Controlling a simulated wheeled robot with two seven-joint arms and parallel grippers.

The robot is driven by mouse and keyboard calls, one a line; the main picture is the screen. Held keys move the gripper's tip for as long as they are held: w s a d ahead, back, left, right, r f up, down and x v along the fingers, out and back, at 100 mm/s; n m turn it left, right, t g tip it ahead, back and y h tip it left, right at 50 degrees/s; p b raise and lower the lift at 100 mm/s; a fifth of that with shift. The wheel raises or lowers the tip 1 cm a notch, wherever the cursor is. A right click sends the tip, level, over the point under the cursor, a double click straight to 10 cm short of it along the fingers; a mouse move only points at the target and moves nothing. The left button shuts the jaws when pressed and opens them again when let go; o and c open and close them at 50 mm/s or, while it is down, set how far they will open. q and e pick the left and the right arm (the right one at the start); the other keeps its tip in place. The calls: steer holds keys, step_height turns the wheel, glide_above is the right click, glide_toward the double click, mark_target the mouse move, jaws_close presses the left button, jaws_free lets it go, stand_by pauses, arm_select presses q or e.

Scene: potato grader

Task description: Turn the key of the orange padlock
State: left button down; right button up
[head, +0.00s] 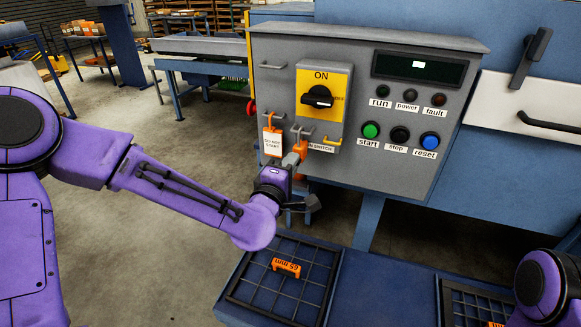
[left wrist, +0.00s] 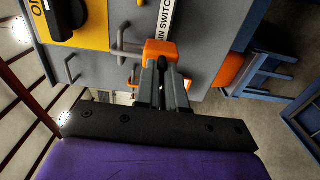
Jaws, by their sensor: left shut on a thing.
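The orange padlock (head: 300,149) hangs from the hasp on the front of the grey control box, below the yellow switch plate. In the left wrist view the padlock (left wrist: 160,50) is right in front of my fingertips. My left gripper (head: 291,161) is below the padlock. In the left wrist view its fingers (left wrist: 162,85) are shut on a small dark piece at the padlock's underside, which looks like the key (left wrist: 169,72). The fingers hide most of the key, so its angle is hard to tell. My right gripper is out of view; only part of that arm shows.
The control box (head: 285,75) carries a black rotary switch (head: 318,97) on a yellow plate and several buttons. A "DO NOT START" tag (head: 272,143) hangs left of the padlock. A gridded tray (head: 240,290) with an orange labelled piece (head: 286,267) lies below.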

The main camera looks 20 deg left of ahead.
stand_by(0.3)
arm_select(q)
steer(key=c, duration=1.2)
jaws_free()
